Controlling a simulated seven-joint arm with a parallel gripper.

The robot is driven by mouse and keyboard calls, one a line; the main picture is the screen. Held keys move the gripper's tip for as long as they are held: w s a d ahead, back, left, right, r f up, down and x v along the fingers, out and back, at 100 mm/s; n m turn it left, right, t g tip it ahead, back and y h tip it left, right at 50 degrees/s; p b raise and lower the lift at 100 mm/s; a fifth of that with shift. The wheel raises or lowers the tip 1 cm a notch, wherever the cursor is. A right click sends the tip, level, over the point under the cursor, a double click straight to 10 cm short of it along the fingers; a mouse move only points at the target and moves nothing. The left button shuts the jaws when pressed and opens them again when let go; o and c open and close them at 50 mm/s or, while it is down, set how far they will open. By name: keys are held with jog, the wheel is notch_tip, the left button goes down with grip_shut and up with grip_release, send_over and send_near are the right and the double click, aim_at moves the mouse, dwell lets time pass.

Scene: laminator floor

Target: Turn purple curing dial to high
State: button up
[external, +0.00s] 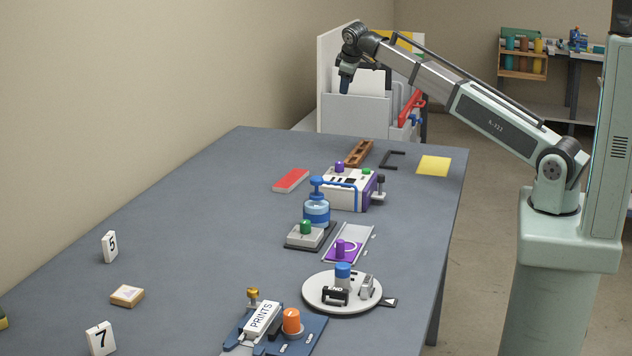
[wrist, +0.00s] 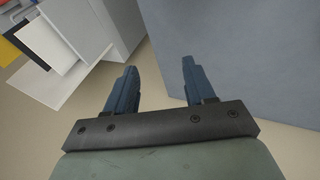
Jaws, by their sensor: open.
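A purple dial (external: 340,247) stands on a purple plate with a white arc, at one end of a grey tray-like panel (external: 358,236) on the table. Its setting is too small to read. A smaller purple knob (external: 339,166) sits on top of the white machine (external: 349,190); no label shows which is the curing dial. My gripper (external: 345,87) is high beyond the table's far end, in front of the white rack, well away from both. In the wrist view my gripper (wrist: 160,68) is open with nothing between its fingers; neither purple control shows there.
An orange knob (external: 291,320) stands nearer the front. The white rack (external: 355,112) is behind the table. The table's left middle is mostly clear.

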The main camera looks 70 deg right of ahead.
jog(key=s+a+n+g+y, duration=0.1)
jog(key=a+n+y, duration=0.1)
jog(key=a, duration=0.8)
jog(key=s+a+n+y, duration=0.1)
jog(key=a+n, duration=0.2)
jog(key=a, duration=0.7)
jog(key=n+g+y, duration=0.2)
jog(key=n, duration=0.2)
send_near(340, 162)
notch_tip(340, 162, down, 9)
jog(key=shift+w+d+f, duration=0.1)
jog(key=shift+d, duration=0.05)
grip_shut()
